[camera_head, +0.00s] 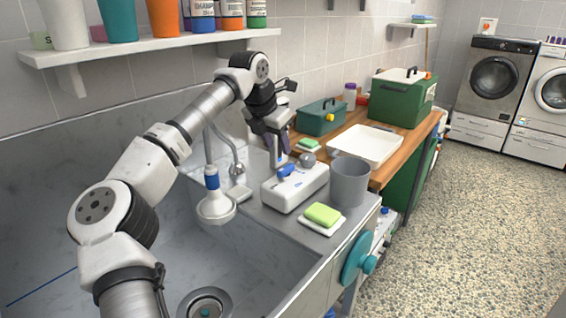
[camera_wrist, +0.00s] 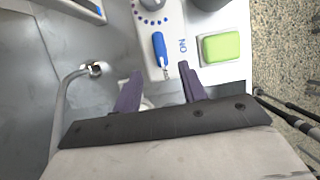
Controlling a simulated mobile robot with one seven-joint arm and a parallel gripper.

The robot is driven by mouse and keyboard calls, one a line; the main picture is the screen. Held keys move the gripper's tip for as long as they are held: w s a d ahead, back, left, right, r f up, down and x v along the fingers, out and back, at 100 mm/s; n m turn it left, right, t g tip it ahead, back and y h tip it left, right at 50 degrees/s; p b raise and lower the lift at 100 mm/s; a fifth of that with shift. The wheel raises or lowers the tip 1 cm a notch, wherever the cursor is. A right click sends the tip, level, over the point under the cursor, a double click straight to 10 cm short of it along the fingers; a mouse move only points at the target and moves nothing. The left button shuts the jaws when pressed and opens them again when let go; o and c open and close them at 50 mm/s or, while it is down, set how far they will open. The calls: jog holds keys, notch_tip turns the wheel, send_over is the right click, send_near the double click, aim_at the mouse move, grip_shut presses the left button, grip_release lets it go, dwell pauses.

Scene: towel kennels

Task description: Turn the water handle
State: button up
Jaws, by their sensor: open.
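A blue lever handle (camera_head: 286,171) sits on top of a white control box (camera_head: 296,189) beside the sink. In the wrist view the blue lever (camera_wrist: 158,46) lies lengthwise beside an "ON" marking, just beyond the fingertips. My gripper (camera_head: 277,158) is above the back of the box, pointing down. In the wrist view my gripper (camera_wrist: 160,88) has its two dark fingers apart, with nothing held between them. No contact between fingers and lever is visible. A round dial (camera_head: 308,160) is on the same box.
A grey bin (camera_head: 349,182) and a green sponge (camera_head: 323,214) stand right of the box. A shower head (camera_head: 215,208) hangs over the sink, left of it. A teal wheel (camera_head: 356,257) is on the sink's front. A white tray (camera_head: 366,146) lies behind.

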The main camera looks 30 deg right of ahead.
aim_at(286, 167)
jog(key=p+x, duration=0.1)
jog(key=x, duration=0.7)
jog(key=shift+d+f, duration=0.1)
jog(key=shift+f, duration=0.15)
grip_shut()
